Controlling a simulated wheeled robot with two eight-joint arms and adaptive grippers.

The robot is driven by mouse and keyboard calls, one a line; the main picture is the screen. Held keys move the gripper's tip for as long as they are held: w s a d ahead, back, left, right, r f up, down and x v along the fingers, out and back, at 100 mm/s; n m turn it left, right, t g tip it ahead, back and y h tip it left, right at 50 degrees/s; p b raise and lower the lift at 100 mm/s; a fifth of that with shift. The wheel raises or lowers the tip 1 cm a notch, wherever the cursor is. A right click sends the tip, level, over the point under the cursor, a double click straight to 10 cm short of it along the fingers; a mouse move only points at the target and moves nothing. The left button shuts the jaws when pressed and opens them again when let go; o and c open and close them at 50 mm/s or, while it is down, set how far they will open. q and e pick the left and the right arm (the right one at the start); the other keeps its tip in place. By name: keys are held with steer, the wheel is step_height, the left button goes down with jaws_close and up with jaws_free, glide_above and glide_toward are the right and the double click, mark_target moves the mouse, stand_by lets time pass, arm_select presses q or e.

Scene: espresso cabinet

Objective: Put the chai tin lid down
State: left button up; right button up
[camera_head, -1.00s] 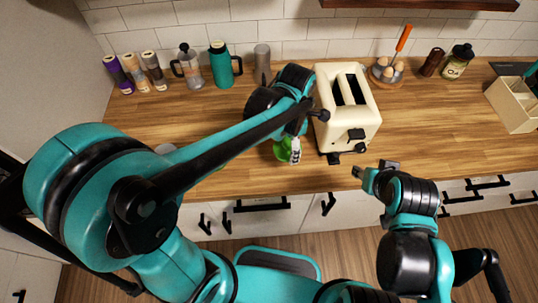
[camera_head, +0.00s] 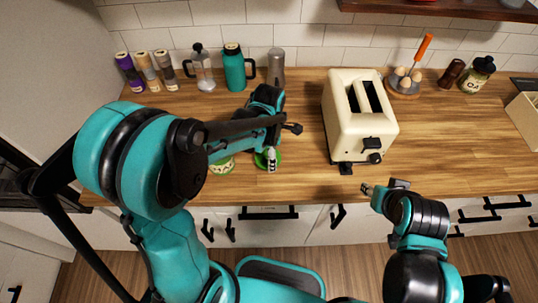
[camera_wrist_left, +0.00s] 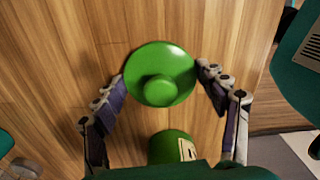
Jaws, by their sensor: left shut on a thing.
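The chai tin lid (camera_wrist_left: 160,74) is a round green disc with a knob in its middle. In the left wrist view it sits between the two fingers of my left gripper (camera_wrist_left: 163,88), which is shut on it. In the head view the lid (camera_head: 261,162) shows as a green edge under my left gripper (camera_head: 270,158), low over the counter. I cannot tell whether it touches the wood. The green chai tin (camera_wrist_left: 170,148) with a pale label is close beside it; in the head view the tin (camera_head: 222,166) is partly behind my left arm. My right gripper (camera_head: 380,187) is empty near the counter's front edge.
A cream toaster (camera_head: 352,118) stands right of the lid on the wooden counter (camera_head: 300,178). Bare wood lies between lid and toaster.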

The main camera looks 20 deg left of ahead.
arm_select(q)
steer(key=shift+f, duration=0.15)
steer(key=o, duration=0.9)
steer(key=shift+o, duration=0.2)
